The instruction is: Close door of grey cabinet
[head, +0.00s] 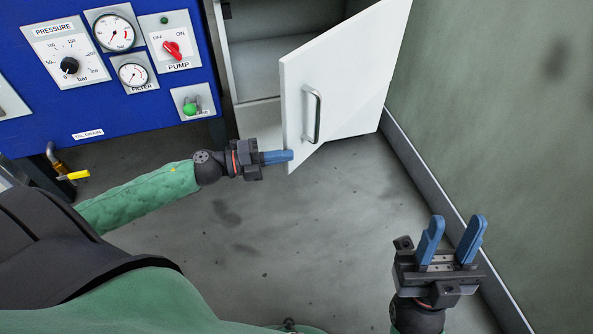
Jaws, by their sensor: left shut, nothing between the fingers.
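The grey cabinet (259,112) stands at the top centre with its inside and a shelf showing. Its light grey door (352,82) is open, hinged on the right and swung out toward me. A metal bar handle (317,116) is on the door's outer face, near its free edge. My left gripper (283,157) is shut and empty, its blue fingertips at the lower free corner of the door; I cannot tell whether they touch it. My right gripper (454,240) is open and empty, low on the right, away from the door.
A blue control panel (110,100) with gauges, a pressure knob and a red pump switch (173,50) fills the upper left. A drain tap with a yellow lever (75,175) sticks out below it. A green wall (500,90) bounds the right. The floor between is clear.

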